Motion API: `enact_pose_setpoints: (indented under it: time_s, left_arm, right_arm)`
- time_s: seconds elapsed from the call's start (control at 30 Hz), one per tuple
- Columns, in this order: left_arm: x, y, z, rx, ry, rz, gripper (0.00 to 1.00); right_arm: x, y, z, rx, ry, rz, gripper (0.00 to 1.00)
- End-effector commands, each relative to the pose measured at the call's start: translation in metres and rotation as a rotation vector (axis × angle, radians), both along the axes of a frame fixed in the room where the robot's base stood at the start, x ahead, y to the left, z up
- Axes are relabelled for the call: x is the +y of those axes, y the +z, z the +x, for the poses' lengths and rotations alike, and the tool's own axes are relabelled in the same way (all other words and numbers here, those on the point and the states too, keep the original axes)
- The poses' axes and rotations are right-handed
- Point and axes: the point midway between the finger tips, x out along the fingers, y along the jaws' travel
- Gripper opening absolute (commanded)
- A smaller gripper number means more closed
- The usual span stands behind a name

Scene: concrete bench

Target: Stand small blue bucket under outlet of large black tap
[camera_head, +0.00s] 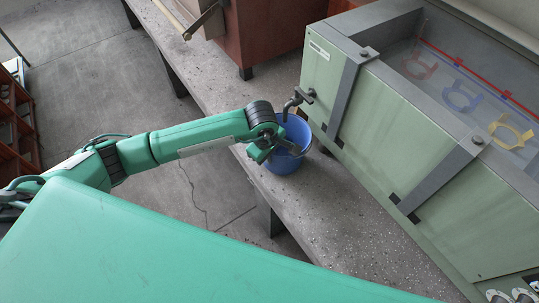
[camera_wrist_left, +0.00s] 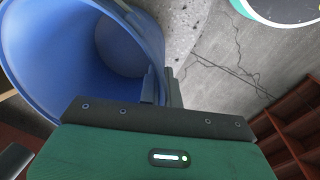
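The small blue bucket (camera_head: 284,163) is upright at the bench, close to the green tank's side. I cannot tell if its base touches the bench. The dark tap (camera_head: 299,97) sticks out of the tank wall, and its down-turned outlet appears over the far part of the bucket's mouth. My left gripper (camera_head: 266,151) is at the bucket's left rim. In the left wrist view, the gripper's fingers (camera_wrist_left: 161,90) lie either side of the wall of the bucket (camera_wrist_left: 80,45), one inside and one outside, closed on it. My right gripper is not in view.
The green tank (camera_head: 390,130) with grey straps fills the right; coloured pieces lie inside. The speckled concrete bench (camera_head: 335,215) is clear in front of the bucket. A red-brown box (camera_head: 262,35) stands behind. A red-brown shelf (camera_head: 15,120) stands on the floor at left.

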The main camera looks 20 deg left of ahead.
Motion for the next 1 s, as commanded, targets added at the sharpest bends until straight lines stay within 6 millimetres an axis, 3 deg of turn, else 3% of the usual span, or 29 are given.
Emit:
enact_pose_setpoints:
  time_s: [0.13, 0.5, 0.6, 0.63, 1.0]
  left_arm:
    - [0.0, -0.011, 0.001, -0.003, 0.002, -0.002, 0.0]
    - [0.0, -0.016, 0.001, -0.005, 0.0, -0.002, 0.0]
    - [0.0, -0.014, 0.001, -0.003, 0.0, -0.001, 0.25]
    - [0.0, -0.014, 0.001, -0.003, 0.0, -0.001, 0.27]
    - [0.0, -0.009, 0.001, -0.004, 0.001, -0.002, 0.27]
  right_arm:
    - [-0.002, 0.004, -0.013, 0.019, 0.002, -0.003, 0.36]
    - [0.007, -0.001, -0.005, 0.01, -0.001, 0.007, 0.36]
    - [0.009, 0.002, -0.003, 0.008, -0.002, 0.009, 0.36]
    - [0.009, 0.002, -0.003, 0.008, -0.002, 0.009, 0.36]
    - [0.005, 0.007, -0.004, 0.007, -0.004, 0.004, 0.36]
